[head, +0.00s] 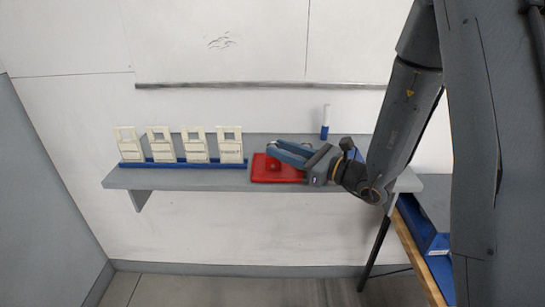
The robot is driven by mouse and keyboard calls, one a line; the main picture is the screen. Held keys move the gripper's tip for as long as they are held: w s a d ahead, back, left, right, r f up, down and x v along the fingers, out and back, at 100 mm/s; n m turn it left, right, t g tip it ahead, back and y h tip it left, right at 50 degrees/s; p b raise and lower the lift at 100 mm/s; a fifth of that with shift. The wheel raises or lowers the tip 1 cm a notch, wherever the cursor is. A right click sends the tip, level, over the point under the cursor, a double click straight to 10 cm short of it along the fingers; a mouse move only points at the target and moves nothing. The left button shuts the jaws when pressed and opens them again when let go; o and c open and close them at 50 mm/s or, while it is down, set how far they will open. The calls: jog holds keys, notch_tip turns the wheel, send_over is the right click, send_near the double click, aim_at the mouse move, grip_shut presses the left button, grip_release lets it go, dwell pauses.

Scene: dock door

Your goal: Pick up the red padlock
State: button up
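A flat red piece (262,176) lies on the grey shelf, right of the card rack. A small raised red shape (273,166) shows at its back, just under my fingertips; it may be the red padlock, but it is too small to be sure. My gripper (274,153) reaches in from the right, low over the red piece. Its two blue fingers point left and look spread apart. The gripper and wrist hide the right part of the red piece. I cannot tell whether a finger touches the raised shape.
The grey shelf (210,181) runs along the white wall. A blue rack (185,165) holding several cream cards stands at its left. A white-and-blue marker-like object (325,122) stands behind my wrist. A wooden-edged table (419,252) with blue items is at lower right.

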jog(key=shift+x, duration=0.85)
jog(key=shift+c, duration=0.3)
grip_shut()
jog(key=shift+r, duration=0.1)
